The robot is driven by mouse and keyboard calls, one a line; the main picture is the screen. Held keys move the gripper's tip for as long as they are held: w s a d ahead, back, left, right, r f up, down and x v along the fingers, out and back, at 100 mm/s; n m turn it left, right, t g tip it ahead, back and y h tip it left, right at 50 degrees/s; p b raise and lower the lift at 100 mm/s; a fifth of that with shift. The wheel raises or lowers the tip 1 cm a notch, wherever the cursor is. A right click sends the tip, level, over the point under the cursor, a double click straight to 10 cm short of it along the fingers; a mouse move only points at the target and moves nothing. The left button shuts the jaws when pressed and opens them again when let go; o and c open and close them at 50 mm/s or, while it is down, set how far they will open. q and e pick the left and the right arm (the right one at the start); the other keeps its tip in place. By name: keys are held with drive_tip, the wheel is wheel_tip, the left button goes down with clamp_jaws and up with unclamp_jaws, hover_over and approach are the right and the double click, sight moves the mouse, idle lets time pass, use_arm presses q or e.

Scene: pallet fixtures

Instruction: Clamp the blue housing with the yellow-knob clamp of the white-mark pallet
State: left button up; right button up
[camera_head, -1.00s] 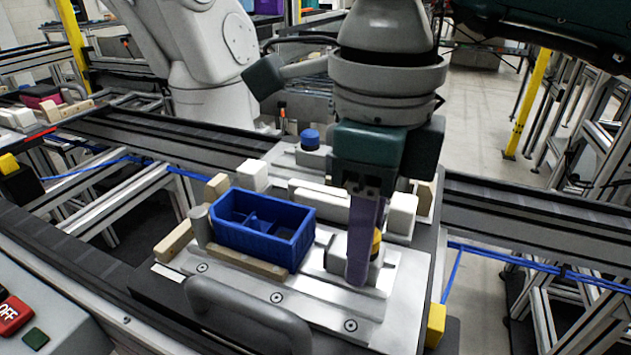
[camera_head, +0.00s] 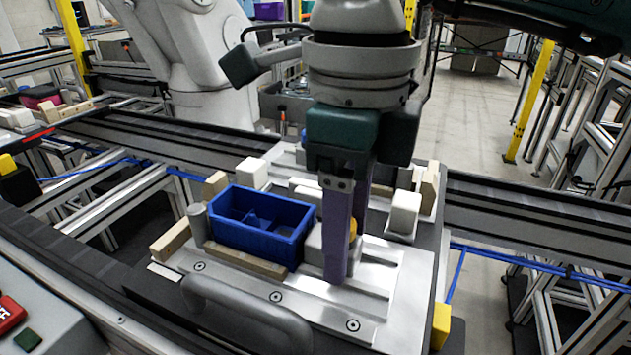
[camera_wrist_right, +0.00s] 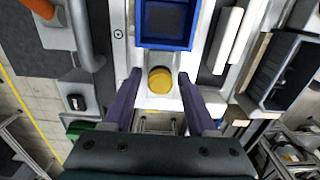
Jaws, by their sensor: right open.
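The blue housing (camera_head: 285,245), an open box with dividers, sits on the metal pallet (camera_head: 405,300), and its edge shows in the right wrist view (camera_wrist_right: 165,46). A white mark (camera_head: 165,271) is at the pallet's left front corner. The clamp's light block (camera_head: 314,246) stands against or very close to the housing's right end; contact is unclear. Its yellow knob (camera_head: 353,229) is mostly hidden by a finger, but shows whole in the wrist view (camera_wrist_right: 160,80). My right gripper (camera_wrist_right: 160,76) points down, open, its purple fingers on either side of the knob. My left gripper is out of view.
A grey handle (camera_head: 245,312) rises at the pallet's front. Wooden stops and white blocks (camera_head: 404,213) surround the housing. A blue knob (camera_head: 303,135) is partly hidden behind my gripper. Conveyor rails (camera_head: 520,210) run behind the pallet.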

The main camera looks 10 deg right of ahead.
drive_tip(key=shift+r+p, duration=2.75)
drive_tip(key=shift+r, duration=1.25)
